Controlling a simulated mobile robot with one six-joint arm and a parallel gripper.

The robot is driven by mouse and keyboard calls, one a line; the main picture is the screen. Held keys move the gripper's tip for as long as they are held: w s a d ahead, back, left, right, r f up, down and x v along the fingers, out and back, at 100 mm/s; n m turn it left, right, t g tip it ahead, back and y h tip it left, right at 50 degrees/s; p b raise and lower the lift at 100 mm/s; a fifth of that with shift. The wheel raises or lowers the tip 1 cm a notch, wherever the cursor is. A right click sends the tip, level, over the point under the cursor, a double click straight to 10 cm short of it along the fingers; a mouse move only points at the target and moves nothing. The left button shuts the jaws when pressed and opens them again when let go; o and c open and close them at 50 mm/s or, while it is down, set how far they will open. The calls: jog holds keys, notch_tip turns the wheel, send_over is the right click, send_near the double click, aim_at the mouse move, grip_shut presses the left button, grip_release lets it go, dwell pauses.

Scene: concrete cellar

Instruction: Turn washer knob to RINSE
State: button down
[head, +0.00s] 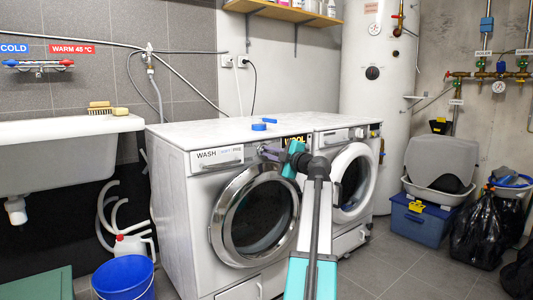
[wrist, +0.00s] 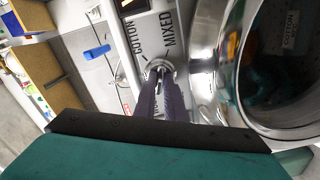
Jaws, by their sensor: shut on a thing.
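The washer (head: 185,195) stands at the left of two white machines, its round chrome-rimmed door shut. In the wrist view, its knob (wrist: 159,66) is a small silver dial on the panel, with COTTON and MIXED printed near it. I cannot make out the word RINSE or where the knob points. My gripper (wrist: 160,76) has its purple fingers shut on the knob. In the head view, my gripper (head: 267,152) reaches the panel above the door, and the knob is mostly hidden there.
Blue pieces (head: 264,121) lie on the worktop. A sink (head: 60,155) and blue bucket (head: 123,278) are at the left. A blue box (head: 425,218) and black bags stand at the right. The floor between is clear.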

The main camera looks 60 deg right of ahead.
jog(key=shift+w+r, duration=0.15)
jog(key=shift+r, duration=0.05)
jog(key=shift+n, duration=2.2)
jog(key=c, duration=1.7)
grip_release()
jog(key=shift+c, duration=0.2)
jog(key=shift+o, duration=0.3)
jog(key=shift+f, duration=0.15)
jog(key=shift+f, duration=0.1)
jog(key=shift+s, duration=0.2)
jog(key=v, duration=0.7)
